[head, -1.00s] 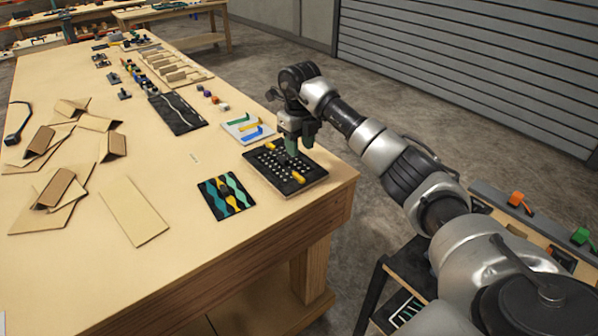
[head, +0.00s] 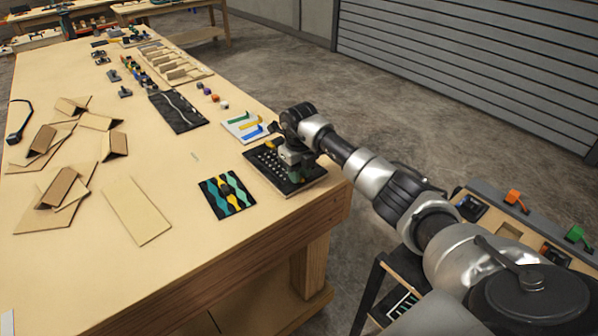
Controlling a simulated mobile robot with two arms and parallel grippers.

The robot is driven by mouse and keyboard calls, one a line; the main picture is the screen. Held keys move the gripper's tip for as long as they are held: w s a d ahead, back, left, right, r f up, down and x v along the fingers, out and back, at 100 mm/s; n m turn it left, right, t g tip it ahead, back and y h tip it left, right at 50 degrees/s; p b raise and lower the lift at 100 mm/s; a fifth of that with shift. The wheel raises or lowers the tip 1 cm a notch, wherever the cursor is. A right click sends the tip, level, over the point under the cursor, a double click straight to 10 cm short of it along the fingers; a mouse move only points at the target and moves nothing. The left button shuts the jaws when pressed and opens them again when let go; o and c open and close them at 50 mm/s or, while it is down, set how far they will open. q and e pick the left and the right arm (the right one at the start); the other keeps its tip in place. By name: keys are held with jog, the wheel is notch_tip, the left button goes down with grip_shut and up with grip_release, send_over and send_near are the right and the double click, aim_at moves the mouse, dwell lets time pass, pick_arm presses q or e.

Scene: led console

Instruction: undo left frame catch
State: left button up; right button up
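The LED console is a flat black panel (head: 262,167) with rows of pale dots, lying near the right edge of the workbench. A yellow catch (head: 270,146) shows small at its far left edge. The catch at its near side is hard to make out now beneath my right arm's hand. My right gripper (head: 294,164) is low over the right part of the panel, pointing down. Its fingers are small and dark against the panel, so whether they are open or touch it cannot be told. My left gripper is not in view.
A patterned teal, yellow and black board (head: 228,194) lies left of the console. A white board with coloured hooks (head: 246,126) lies behind it. Folded cardboard pieces (head: 62,186) cover the bench's left. Bare wood lies between.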

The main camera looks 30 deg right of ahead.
grip_shut()
jog(key=shift+m, duration=0.4)
jog(key=m, duration=0.2)
jog(key=shift+d+m, duration=0.15)
jog(key=shift+m, duration=0.25)
jog(key=m, duration=0.4)
jog(key=shift+r+m+p, duration=0.1)
jog(key=shift+m+p, duration=0.2)
jog(key=shift+p, duration=0.05)
jog(key=m+p, duration=0.1)
jog(key=m, duration=0.3)
jog(key=shift+s+d+m, duration=0.1)
jog(key=shift+m, duration=0.2)
jog(key=m+p, duration=0.1)
jog(key=m, duration=0.4)
jog(key=shift+s+p, duration=0.1)
jog(key=shift+p, duration=0.2)
jog(key=shift+m, duration=0.3)
